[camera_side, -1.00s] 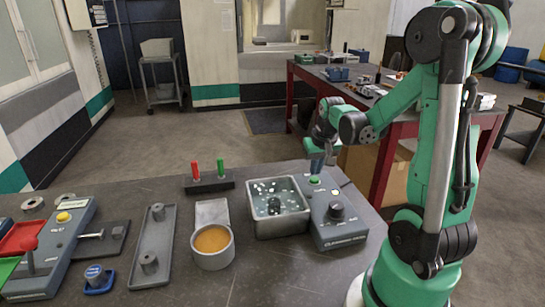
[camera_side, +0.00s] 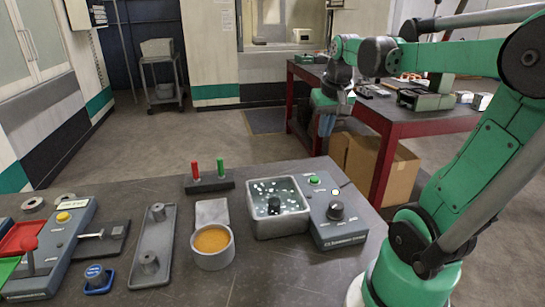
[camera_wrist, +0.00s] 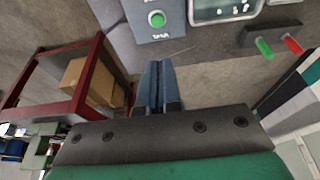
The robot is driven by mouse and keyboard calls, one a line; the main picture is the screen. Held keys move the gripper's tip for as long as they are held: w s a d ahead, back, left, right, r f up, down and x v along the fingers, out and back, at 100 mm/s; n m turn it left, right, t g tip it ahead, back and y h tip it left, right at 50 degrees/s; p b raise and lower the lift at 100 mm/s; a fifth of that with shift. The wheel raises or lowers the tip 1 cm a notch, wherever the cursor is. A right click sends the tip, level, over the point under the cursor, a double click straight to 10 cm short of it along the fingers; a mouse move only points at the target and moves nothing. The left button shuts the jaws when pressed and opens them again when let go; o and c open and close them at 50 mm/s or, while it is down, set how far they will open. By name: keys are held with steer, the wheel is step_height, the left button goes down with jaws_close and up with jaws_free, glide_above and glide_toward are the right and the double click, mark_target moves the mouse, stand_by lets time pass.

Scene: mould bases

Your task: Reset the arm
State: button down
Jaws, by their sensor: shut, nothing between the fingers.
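My gripper (camera_side: 325,124) hangs in the air past the back edge of the grey worktable (camera_side: 330,262) in the side view, its slim blue fingers pointing down. In the wrist view my gripper (camera_wrist: 156,68) shows its two blue fingers side by side, shut and empty. It touches nothing that I can see. The grey control box (camera_side: 337,215) with a green button and a black knob sits at the table's back right, nearer the camera than my gripper.
The steel basin (camera_side: 250,222), a cup of orange material (camera_side: 212,257) and a rack with red and green pegs (camera_side: 209,185) stand on the worktable. Behind are a red-framed table (camera_side: 437,128) and a cardboard box (camera_side: 397,173). Open floor lies behind the worktable.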

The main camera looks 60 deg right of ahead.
stand_by(0.4)
steer(key=w+a+f+n+t+y, duration=0.1)
steer(key=a+n, duration=0.3)
steer(key=a, duration=0.6)
steer(key=w+a+f+n+t+y, duration=0.1)
steer(key=w+a+f+n+t, duration=0.2)
steer(key=a, duration=0.8)
steer(key=shift+w+f+n+t+y, duration=0.15)
steer(key=shift+w+n+t+y, duration=0.2)
steer(key=shift+n, duration=0.65)
